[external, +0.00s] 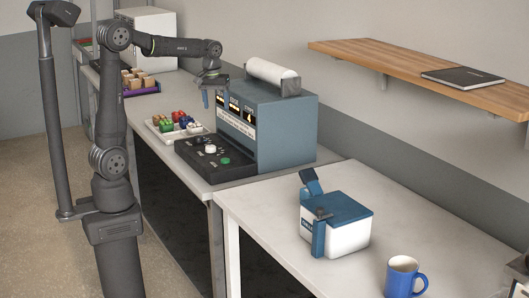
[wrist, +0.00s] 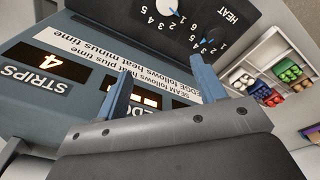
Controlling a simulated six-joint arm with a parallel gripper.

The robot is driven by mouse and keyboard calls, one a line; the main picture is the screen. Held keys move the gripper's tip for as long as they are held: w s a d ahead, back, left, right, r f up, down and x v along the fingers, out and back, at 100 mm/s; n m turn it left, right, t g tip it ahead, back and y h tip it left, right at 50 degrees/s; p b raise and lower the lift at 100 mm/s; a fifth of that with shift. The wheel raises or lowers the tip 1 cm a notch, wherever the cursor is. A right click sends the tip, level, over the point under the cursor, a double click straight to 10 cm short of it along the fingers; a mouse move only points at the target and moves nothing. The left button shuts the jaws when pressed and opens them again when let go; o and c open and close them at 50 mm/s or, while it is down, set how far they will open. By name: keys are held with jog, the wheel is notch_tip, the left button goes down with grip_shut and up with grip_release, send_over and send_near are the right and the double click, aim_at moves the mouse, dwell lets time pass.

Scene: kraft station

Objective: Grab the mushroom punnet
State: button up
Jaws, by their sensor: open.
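I cannot pick out the mushroom punnet for certain. Several small tan containers (external: 138,79) stand in a purple tray (external: 143,92) on the far bench, but their contents are too small to tell. My gripper (external: 212,97) hangs in front of the blue-grey machine (external: 285,125), above the bench. In the wrist view, my gripper (wrist: 160,88) has its two blue fingers spread apart with nothing held between them. The machine's displays and lettering fill the space behind them.
A white divided tray (external: 158,136) holds red, green and blue items, also in the wrist view (wrist: 252,62). A black dial panel (external: 196,166) fronts the machine. A white box with a blue lid (external: 347,236) and a blue mug (external: 401,279) stand on the nearer table. A shelf (external: 400,68) overhangs.

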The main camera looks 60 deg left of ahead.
notch_tip(320, 180, up, 9)
jog(key=a, duration=0.1)
jog(key=n+g, duration=0.1)
jog(key=n, duration=0.9)
send_over(195, 124)
jog(key=f, duration=2.2)
jog(key=shift+s+d+f, duration=0.1)
jog(key=shift+d+f, duration=0.1)
jog(key=shift+d, duration=0.05)
jog(key=shift+a+f, duration=0.2)
jog(key=shift+f, duration=2.95)
jog(key=c, duration=0.7)
jog(key=shift+c, duration=0.2)
